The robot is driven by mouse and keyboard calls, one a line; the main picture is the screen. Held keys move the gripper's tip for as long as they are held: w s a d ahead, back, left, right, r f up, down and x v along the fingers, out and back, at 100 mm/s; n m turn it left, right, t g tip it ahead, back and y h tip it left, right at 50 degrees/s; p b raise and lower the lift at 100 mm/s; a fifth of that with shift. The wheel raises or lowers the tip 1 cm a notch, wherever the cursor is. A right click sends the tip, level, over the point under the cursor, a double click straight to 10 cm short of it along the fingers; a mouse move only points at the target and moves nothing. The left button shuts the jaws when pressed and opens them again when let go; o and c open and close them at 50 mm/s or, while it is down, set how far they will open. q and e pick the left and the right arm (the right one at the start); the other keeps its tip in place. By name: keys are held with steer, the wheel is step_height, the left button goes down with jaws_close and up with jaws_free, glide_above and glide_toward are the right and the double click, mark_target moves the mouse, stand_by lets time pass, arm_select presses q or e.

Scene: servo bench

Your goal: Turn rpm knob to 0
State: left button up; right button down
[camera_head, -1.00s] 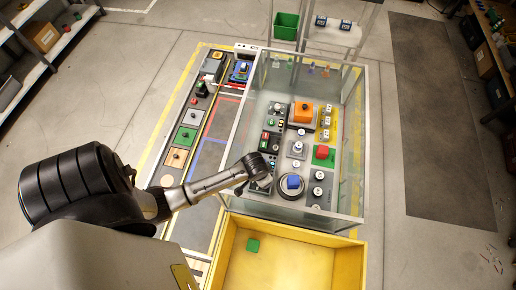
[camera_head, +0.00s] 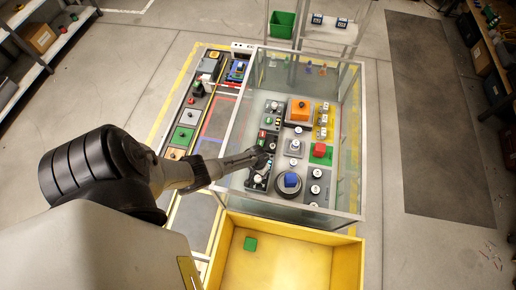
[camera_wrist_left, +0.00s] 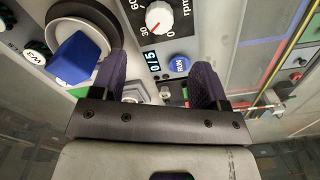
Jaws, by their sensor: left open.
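The rpm knob (camera_wrist_left: 159,17) is a white dial with a red pointer at the top of the left wrist view. Its scale shows 60, 30 and 0, and the pointer lies near the 30 and 0 marks. A small lit display (camera_wrist_left: 152,64) and a blue RUN button (camera_wrist_left: 179,64) sit below it. My left gripper (camera_wrist_left: 158,68) is open and empty, its dark fingers apart on either side of the display and button, with the knob beyond the fingertips. In the head view the left gripper (camera_head: 259,158) hovers over the bench's left control panels. The right gripper is not in view.
A blue block (camera_wrist_left: 75,60) sits on a round dish beside the left finger. Clear walls (camera_head: 291,208) enclose the bench. A yellow bin (camera_head: 290,270) with a green block is in front.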

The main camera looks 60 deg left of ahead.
mark_target(258, 178)
arm_select(q)
step_height(258, 178, down, 10)
steer(key=b, duration=0.6)
steer(key=shift+c, duration=0.2)
steer(key=shift+c, duration=0.7)
steer(key=c, duration=0.7)
